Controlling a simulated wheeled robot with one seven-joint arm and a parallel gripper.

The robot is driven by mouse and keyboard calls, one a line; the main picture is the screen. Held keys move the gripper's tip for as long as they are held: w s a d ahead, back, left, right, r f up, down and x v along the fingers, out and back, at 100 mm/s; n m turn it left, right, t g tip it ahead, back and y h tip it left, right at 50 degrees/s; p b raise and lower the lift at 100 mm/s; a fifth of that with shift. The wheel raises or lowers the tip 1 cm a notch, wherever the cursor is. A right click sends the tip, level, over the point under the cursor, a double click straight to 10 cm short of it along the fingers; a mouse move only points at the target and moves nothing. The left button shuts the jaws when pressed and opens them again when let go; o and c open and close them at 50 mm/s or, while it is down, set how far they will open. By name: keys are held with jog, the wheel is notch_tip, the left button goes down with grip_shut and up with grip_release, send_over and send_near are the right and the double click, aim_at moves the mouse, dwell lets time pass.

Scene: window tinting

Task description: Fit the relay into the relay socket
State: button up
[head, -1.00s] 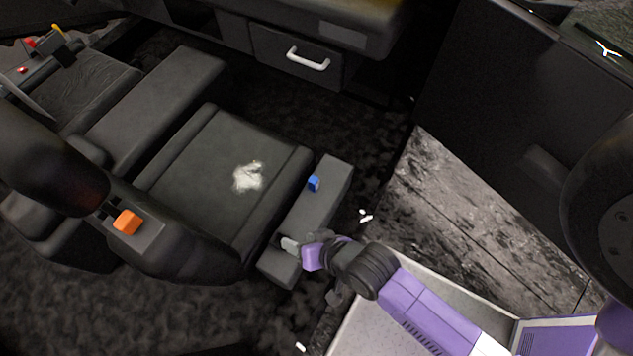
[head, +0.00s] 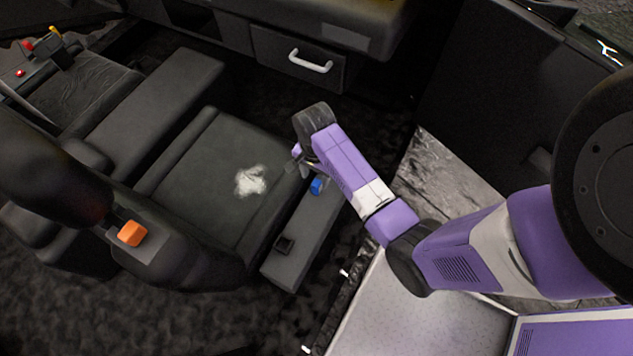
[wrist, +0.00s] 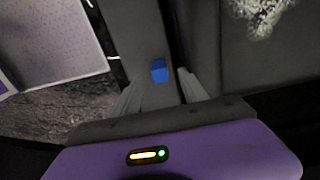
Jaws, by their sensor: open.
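The relay, which I take to be the small blue block (head: 317,186), stands on the grey side box along the seat's near edge. It also shows in the wrist view (wrist: 159,70), between and beyond my fingertips. My gripper (wrist: 160,86) is open and empty, with a finger on either side of the relay in the picture and apart from it. In the head view my gripper (head: 305,168) is partly hidden by my wrist, above and beside the relay. What looks like the relay socket, a dark square recess (head: 284,245), is at the lower end of the same box, uncovered.
The black seat cushion (head: 215,180) with a white patch (head: 251,181) lies left of the box. An orange block (head: 131,233) sits on the seat's side. A drawer with a white handle (head: 311,61) is at the back. Dark floor is right of the box.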

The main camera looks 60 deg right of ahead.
aim_at(317, 183)
jog(key=f, duration=0.4)
jog(key=shift+s+d+f, duration=0.15)
jog(key=shift+d+f, duration=0.1)
jog(key=shift+d, duration=0.05)
jog(key=shift+f+b, duration=0.3)
jog(key=shift+f, duration=0.35)
jog(key=shift+c, duration=0.4)
jog(key=shift+a, duration=0.1)
grip_shut()
